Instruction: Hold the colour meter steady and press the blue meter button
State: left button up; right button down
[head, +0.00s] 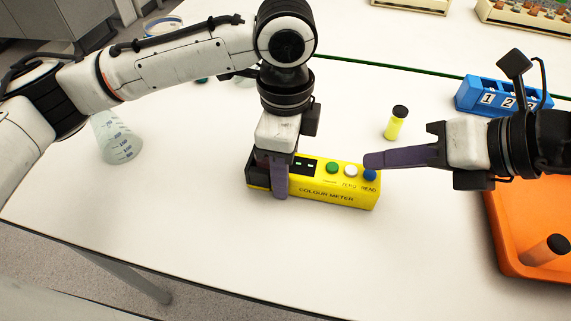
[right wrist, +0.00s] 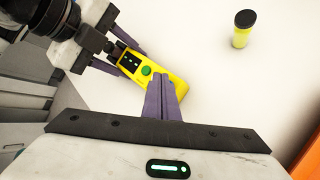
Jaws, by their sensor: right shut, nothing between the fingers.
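The yellow colour meter (head: 325,197) lies on the white table, with a dark left end, a small display and green, white and blue buttons. The blue button (head: 369,175) is at its right end, labelled READ. My left gripper (head: 279,183) is closed across the meter's left part, one finger down its front face. My right gripper (head: 374,160) is shut and empty, its tips just above and behind the blue button in the head view; contact cannot be told.
A yellow vial with a black cap (head: 396,124) stands behind the meter. A blue numbered rack (head: 469,97) is at the back right. An orange tray (head: 508,250) with a dark-capped vial (head: 543,250) lies right. The table in front is clear.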

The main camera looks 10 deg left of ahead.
aim_at(377, 180)
jog(key=shift+r, duration=0.15)
notch_tip(377, 180, up, 6)
jog(key=shift+f, duration=0.1)
dwell(0.5)
dwell(2.1)
pick_arm(q)
jog(key=o, duration=1.4)
notch_tip(377, 180, up, 12)
jog(key=shift+r, duration=0.1)
